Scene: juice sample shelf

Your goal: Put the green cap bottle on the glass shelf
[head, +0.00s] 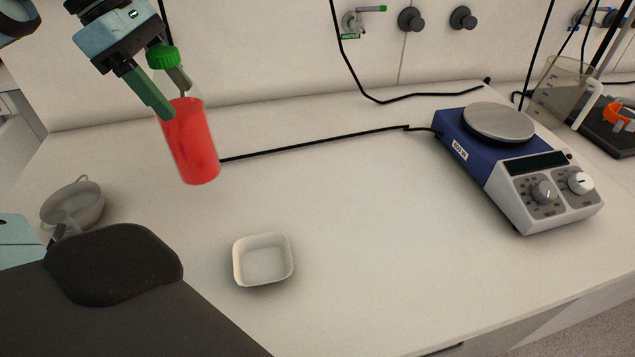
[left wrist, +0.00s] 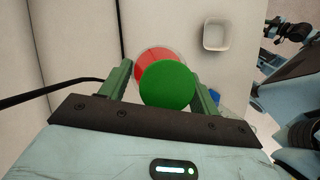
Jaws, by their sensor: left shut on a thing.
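The green cap bottle (head: 191,143) holds red liquid and has a green cap (head: 163,57). My left gripper (head: 166,90) is shut on it near the top, in the upper left of the head view. The bottle hangs slightly tilted and appears to be above the bench. In the left wrist view the green cap (left wrist: 167,86) lies between the two green fingers, with the red body (left wrist: 150,62) partly hidden behind it. The glass shelf is not seen in either view.
The white bench (head: 340,200) is clear in the middle. A small square dish (head: 262,283) stands at the front. A mortar-like bowl (head: 90,205) is at the left. A blue and white hotplate (head: 475,160) stands at the right, with a beaker (head: 546,98) behind. A black cable (head: 310,142) crosses the bench.

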